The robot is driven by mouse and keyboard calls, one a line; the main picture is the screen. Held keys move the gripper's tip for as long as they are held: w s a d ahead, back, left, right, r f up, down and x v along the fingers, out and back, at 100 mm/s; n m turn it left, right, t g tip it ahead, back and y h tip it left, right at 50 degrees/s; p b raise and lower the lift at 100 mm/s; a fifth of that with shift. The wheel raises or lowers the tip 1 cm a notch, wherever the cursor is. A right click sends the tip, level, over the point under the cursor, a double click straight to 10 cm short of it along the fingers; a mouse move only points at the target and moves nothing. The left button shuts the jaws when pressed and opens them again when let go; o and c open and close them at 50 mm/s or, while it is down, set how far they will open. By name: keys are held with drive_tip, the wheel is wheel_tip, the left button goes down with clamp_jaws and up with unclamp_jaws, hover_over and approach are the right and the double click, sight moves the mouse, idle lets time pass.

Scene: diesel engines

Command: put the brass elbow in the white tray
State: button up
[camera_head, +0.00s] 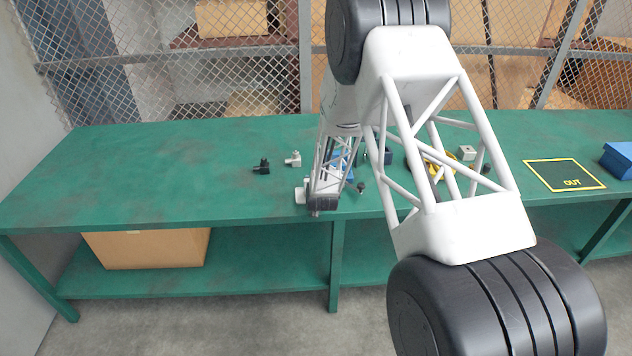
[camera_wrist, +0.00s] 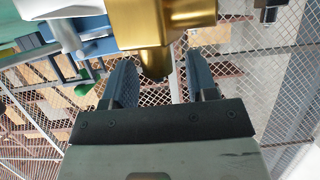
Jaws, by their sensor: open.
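The brass elbow (camera_wrist: 165,22) is large at the top of the wrist view, and its narrower end reaches down between the fingers. My gripper (camera_wrist: 161,72) is open, with one finger on each side of that end; a gap shows on the right, and contact on the left is unclear. In the head view my arm's end is over the front middle of the bench, but I cannot make out the fingers or the brass elbow there. I cannot identify the white tray with certainty in either view.
A green bench (camera_head: 150,175) carries a black fitting (camera_head: 262,167), a pale fitting (camera_head: 293,159), a dark knob (camera_head: 361,187) and a yellow ring-like thing (camera_head: 436,165). A black "OUT" mat (camera_head: 563,172) and blue bin (camera_head: 619,161) are at right. The bench's left is clear; mesh stands behind.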

drive_tip(key=v, duration=1.1)
drive_tip(key=shift+s, duration=0.4)
drive_tip(key=shift+d+r, duration=0.1)
drive_tip(key=shift+r, duration=0.15)
idle(0.5)
drive_tip(key=s+d+r+g, duration=0.2)
drive_tip(key=s+r, duration=0.5)
drive_tip(key=r, duration=0.2)
drive_tip(key=s+d+r+g, duration=0.3)
drive_tip(key=s+r, duration=0.4)
drive_tip(key=r, duration=0.2)
drive_tip(key=s+d+r+g, duration=0.1)
drive_tip(key=s+r, duration=0.3)
drive_tip(key=s, duration=0.7)
drive_tip(key=s+d+r+g, duration=0.2)
drive_tip(key=s+r+g, duration=0.1)
drive_tip(key=s, duration=0.8)
drive_tip(key=s+d+r+g, duration=0.2)
drive_tip(key=s+r, duration=0.2)
drive_tip(key=s, duration=0.7)
drive_tip(key=shift+s+d+r, duration=0.2)
drive_tip(key=shift+r, duration=0.2)
